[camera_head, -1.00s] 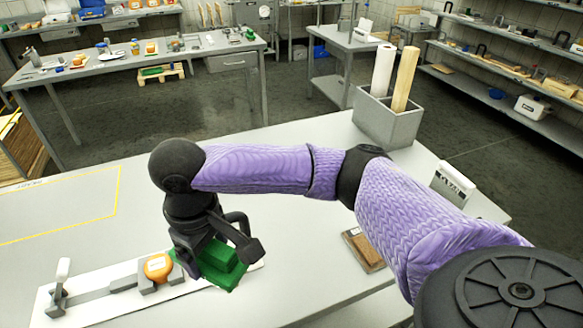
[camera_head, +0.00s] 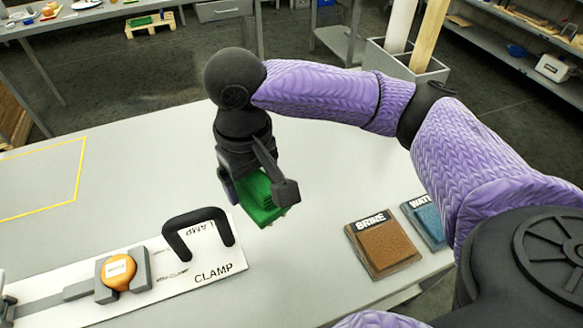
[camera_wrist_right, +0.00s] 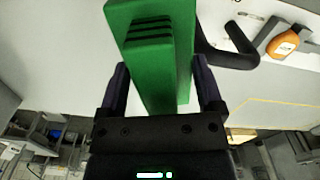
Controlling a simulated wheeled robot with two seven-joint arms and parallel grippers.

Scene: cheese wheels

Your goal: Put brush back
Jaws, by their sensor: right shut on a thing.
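A green brush (camera_head: 262,200) is held in my right gripper (camera_head: 262,190), above the grey table and clear of the clamp board. In the right wrist view the green block (camera_wrist_right: 160,45) sits between the two fingers of the right gripper (camera_wrist_right: 162,85). Its bristles cannot be made out. My left gripper is not in view.
A brown BRINE pad (camera_head: 383,250) and a blue WATER pad (camera_head: 428,218) lie at right. The table's middle is clear.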

